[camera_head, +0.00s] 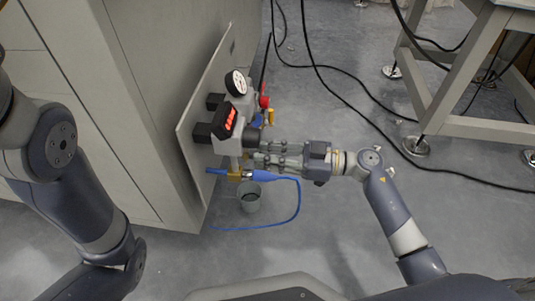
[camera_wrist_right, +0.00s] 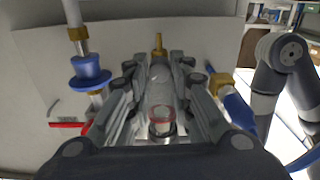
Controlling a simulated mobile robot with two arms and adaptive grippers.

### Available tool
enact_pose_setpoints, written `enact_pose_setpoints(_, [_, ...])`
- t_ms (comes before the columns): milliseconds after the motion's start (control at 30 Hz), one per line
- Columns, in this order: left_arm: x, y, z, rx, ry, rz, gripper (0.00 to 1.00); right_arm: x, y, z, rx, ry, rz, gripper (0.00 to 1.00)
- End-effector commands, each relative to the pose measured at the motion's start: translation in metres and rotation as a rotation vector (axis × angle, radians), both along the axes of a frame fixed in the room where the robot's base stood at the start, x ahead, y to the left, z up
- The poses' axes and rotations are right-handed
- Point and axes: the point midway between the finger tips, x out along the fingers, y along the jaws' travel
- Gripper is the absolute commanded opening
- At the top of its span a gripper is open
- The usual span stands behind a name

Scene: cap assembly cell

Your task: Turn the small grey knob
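My right gripper (camera_head: 258,154) reaches in from the right to the valve assembly on the panel. In the right wrist view its two fingers (camera_wrist_right: 158,68) stand apart on both sides of a grey cylindrical part (camera_wrist_right: 161,88). This part points towards the wrist camera and has a clear, red-tinged round end. It may be the small grey knob; the fingers hide its sides. I cannot tell whether the fingers press on it or only surround it. My left arm shows at the left of the head view, but its gripper is out of view.
The assembly carries a round gauge (camera_head: 236,83), a red-lit display (camera_head: 228,120) and a red knob (camera_head: 264,101). A blue hose (camera_head: 298,202) loops below, near a grey bucket (camera_head: 250,199). A grey panel (camera_head: 187,142) stands behind. Black cables lie on the floor; a metal table (camera_head: 470,126) stands right.

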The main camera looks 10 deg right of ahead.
Motion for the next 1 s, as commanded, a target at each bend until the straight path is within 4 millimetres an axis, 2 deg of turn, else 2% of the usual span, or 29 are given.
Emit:
enact_pose_setpoints(267, [0.000,0.000,0.007,-0.001,-0.001,0.001,0.40,0.000,0.000,0.002,-0.008,-0.018,0.000,0.00])
enact_pose_setpoints(467, [0.000,0.000,0.026,-0.001,-0.001,0.001,0.40,0.000,-0.001,0.004,-0.036,-0.097,-0.001,0.00])
enact_pose_setpoints(700, [-0.001,0.000,0.051,0.000,-0.004,0.000,0.40,-0.001,-0.001,0.003,-0.097,-0.278,0.000,0.00])
enact_pose_setpoints(1000, [-0.001,0.000,0.063,0.001,-0.004,0.001,0.40,-0.001,-0.001,0.001,-0.181,-0.548,0.001,0.00])
